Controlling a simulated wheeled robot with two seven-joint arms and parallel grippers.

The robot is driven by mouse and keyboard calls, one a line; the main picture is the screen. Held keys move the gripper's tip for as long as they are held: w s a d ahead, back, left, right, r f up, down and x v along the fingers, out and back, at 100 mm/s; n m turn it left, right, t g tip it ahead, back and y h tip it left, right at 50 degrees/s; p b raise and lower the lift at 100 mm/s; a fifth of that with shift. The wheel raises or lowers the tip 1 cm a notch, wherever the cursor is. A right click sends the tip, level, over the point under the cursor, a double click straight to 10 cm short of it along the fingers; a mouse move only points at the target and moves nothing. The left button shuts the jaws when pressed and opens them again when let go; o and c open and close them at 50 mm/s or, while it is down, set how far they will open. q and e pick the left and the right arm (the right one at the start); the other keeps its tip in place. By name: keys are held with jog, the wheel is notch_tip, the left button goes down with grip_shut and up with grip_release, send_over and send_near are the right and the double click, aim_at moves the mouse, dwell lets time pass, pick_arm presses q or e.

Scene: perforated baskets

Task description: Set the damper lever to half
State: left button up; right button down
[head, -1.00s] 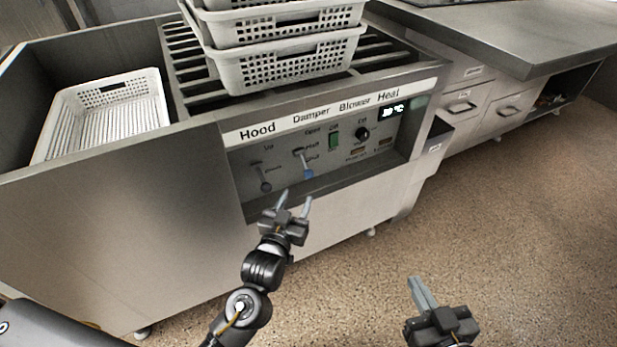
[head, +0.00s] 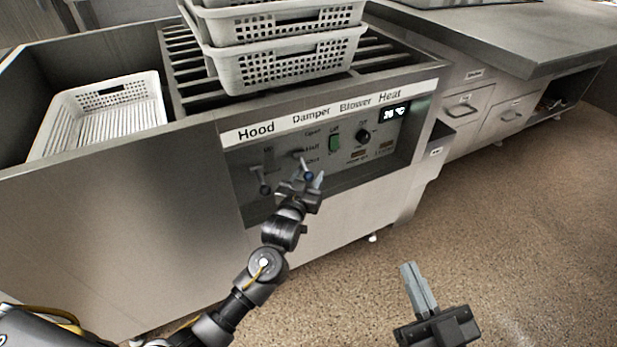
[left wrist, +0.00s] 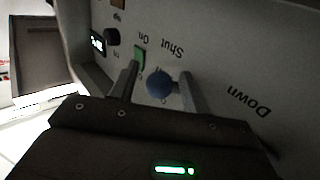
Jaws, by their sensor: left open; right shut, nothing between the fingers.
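The damper lever (head: 308,175) has a blue knob and sits under the "Damper" label on the front control panel. It hangs downward, near the "Shut" marking. My left gripper (head: 311,180) is at the lever, with its fingers open. In the left wrist view, the blue knob (left wrist: 160,84) shows between the two open fingers (left wrist: 158,85), with a finger on each side. I cannot tell whether either finger touches it. My right gripper (head: 418,287) is shut and empty over the floor, away from the panel.
The hood lever (head: 264,188) stands left of the damper lever. A green blower switch (head: 335,143) and a black heat knob (head: 362,136) are to its right. Stacked baskets (head: 290,62) stand on the slatted top. The floor in front is clear.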

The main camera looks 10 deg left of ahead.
pick_arm(q)
grip_shut()
